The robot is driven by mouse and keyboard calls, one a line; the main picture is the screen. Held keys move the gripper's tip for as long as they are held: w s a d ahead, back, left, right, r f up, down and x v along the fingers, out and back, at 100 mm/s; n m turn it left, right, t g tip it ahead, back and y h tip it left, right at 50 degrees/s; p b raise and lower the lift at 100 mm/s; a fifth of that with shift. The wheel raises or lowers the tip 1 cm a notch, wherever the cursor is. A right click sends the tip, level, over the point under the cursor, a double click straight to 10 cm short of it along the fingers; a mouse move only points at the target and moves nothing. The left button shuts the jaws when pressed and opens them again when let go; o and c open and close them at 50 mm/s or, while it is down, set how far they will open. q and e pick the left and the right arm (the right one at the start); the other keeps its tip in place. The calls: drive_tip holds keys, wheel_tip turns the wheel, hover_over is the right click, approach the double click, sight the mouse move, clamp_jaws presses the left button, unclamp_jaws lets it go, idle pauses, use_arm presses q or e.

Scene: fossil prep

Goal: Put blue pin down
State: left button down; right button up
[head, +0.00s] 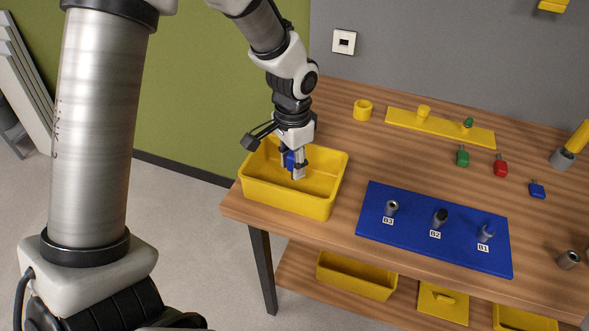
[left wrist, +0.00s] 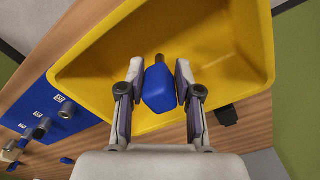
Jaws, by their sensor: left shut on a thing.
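My left gripper (head: 292,164) is shut on a blue pin (left wrist: 159,90), which has a blue block-shaped head and a dark shaft. It holds the pin inside the yellow bin (head: 285,203) at the table's left end. The pin shows partly between the fingers in the head view (head: 289,160). The bin's yellow wall (left wrist: 257,40) surrounds the pin in the left wrist view. I cannot tell whether the pin touches the bin floor. A second blue-headed pin (head: 537,190) lies on the table at the right. My right gripper is not in view.
A blue board (head: 400,236) with sockets labelled B3, B2 and B1 lies right of the bin. A green pin (head: 462,157) and a red pin (head: 500,167) are behind it. A yellow bar (head: 405,122) and yellow ring (head: 362,110) are farther back.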

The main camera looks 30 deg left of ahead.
sight(295, 186)
use_arm(q)
drive_tip(key=f, duration=0.1)
drive_tip(key=w+f, duration=0.1)
drive_tip(key=f, duration=0.1)
drive_tip(key=shift+s+r, duration=0.1)
drive_tip(key=shift+s, duration=0.3)
drive_tip(key=shift+f, duration=0.2)
drive_tip(key=c, duration=0.8)
unclamp_jaws()
drive_tip(key=shift+w, duration=0.2)
drive_tip(key=shift+s, duration=0.1)
wheel_tip(295, 186, up, 12)
drive_tip(key=shift+r, duration=0.2)
